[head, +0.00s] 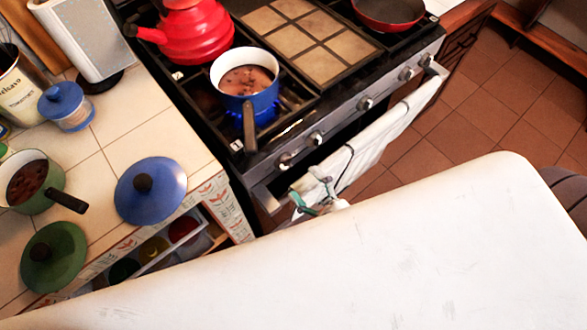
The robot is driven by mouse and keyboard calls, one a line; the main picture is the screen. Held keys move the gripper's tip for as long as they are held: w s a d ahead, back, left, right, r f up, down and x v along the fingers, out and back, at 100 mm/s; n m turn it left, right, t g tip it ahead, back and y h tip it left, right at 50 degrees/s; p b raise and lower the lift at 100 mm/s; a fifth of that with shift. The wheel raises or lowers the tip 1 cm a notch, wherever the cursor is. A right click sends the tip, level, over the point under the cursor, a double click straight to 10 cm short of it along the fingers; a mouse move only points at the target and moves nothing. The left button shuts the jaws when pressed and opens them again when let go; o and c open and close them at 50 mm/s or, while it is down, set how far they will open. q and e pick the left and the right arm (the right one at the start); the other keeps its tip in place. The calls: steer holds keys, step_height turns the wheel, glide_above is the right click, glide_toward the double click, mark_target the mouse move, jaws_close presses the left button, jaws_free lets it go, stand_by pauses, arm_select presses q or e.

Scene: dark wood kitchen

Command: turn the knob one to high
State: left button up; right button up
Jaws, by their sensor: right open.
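The stove (345,112) stands at the top middle of the head view, with a row of several silver knobs along its front panel. The nearest knob (285,161) is at the left end of the row, and another knob (316,139) is just right of it. My right gripper (308,190) is open, just in front of and below the left-end knobs, near the towel and oven handle. It appears apart from the knobs. My left gripper is not in view.
A blue pot (262,84) of food sits over a blue flame, its handle toward the front. A red kettle (199,38) stands behind it. A white towel (385,135) hangs on the oven handle. Lids and a green pot (45,200) stand on the left counter. Tiled floor is free at right.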

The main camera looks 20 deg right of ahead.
steer(key=v, duration=0.6)
stand_by(0.3)
steer(key=s+d+f+m+g+h, duration=0.1)
steer(key=s+f+m+g+h, duration=0.15)
steer(key=f, duration=0.95)
steer(key=s+d+f+m+g+h, duration=0.1)
steer(key=d+f+m+g, duration=0.2)
steer(key=f, duration=0.9)
steer(key=s+d+f+m+g+h, duration=0.1)
steer(key=s+d+f+m+g, duration=0.1)
steer(key=s+f+g, duration=0.3)
steer(key=s+d+f+m+g+h, duration=0.1)
steer(key=s+f+m+g, duration=0.2)
steer(key=s+f, duration=0.9)
steer(key=shift+d+f+g+h, duration=0.25)
steer(key=shift+d+g+h, duration=0.1)
steer(key=shift+g, duration=0.9)
